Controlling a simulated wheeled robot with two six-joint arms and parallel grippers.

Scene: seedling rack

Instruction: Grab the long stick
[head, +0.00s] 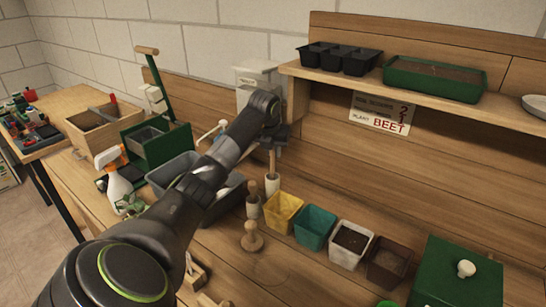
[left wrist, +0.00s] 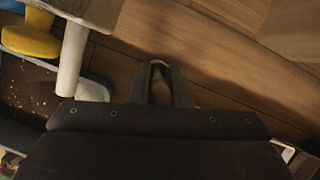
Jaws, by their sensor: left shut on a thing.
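The long wooden stick (head: 272,162) stands roughly upright behind the row of pots, with a pale sleeve-like lower part (head: 271,186). My left gripper (head: 274,148) is at its upper end and shut on it. In the left wrist view the two dark fingers (left wrist: 159,70) close around a brownish piece of the stick (left wrist: 160,92); most of the stick is hidden there. A shorter wooden stick (head: 252,187) with a similar pale lower part stands just left of it. My right gripper does not show.
Yellow (head: 283,212), teal (head: 315,228), white (head: 350,244) and brown (head: 388,262) pots line the bench to the right. A grey tub (head: 165,178) is left, a wooden tamper (head: 252,238) in front. A shelf (head: 330,78) overhangs at right.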

